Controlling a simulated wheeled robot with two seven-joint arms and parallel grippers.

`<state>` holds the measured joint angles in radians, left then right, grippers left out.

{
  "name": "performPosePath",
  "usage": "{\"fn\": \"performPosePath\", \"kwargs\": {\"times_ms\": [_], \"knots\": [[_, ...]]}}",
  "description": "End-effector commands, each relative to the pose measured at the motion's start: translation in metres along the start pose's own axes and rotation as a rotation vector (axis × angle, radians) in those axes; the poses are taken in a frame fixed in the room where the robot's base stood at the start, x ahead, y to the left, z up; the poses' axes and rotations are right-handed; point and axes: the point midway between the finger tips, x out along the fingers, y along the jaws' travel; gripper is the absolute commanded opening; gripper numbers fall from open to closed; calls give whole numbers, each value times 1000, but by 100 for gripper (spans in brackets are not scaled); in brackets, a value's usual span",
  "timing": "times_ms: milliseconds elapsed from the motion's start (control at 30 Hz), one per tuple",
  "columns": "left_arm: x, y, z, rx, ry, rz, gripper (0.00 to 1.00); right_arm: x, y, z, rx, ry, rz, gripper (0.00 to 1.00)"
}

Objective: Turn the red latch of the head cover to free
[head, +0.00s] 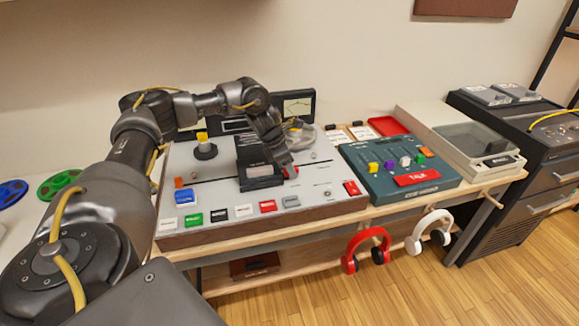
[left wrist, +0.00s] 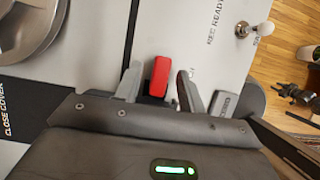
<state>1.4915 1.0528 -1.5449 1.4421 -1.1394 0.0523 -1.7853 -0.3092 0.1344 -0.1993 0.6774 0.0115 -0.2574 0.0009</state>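The red latch (left wrist: 159,76) shows between the two fingers of my left gripper (left wrist: 159,84) in the left wrist view. There is a gap on each side of it, so the gripper is open and does not visibly touch it. In the head view my left gripper (head: 283,158) points down at the right side of the black head cover (head: 257,170), with a bit of the red latch (head: 291,171) showing at its tips. The wrist view shows a dark panel lettered "CLOSE COVER" (left wrist: 8,115). My right gripper is out of view.
The grey tape deck (head: 310,203) has coloured buttons along its front. A toggle switch (left wrist: 243,30) stands near the latch. A teal mixer (head: 400,170) sits right of the deck. Red headphones (head: 367,250) and white headphones (head: 430,232) hang from the table front.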

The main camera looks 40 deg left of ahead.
Motion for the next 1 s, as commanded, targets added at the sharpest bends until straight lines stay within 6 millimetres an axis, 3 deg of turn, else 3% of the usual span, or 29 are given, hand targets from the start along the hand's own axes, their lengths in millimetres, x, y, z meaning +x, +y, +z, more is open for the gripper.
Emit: {"fn": "performPosePath", "kwargs": {"times_ms": [200,500,1000], "knots": [[0,0,0,0,0,0,39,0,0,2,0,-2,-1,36],[0,0,0,0,0,0,0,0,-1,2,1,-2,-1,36],[-2,-3,0,-115,3,47,0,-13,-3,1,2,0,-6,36]]}}
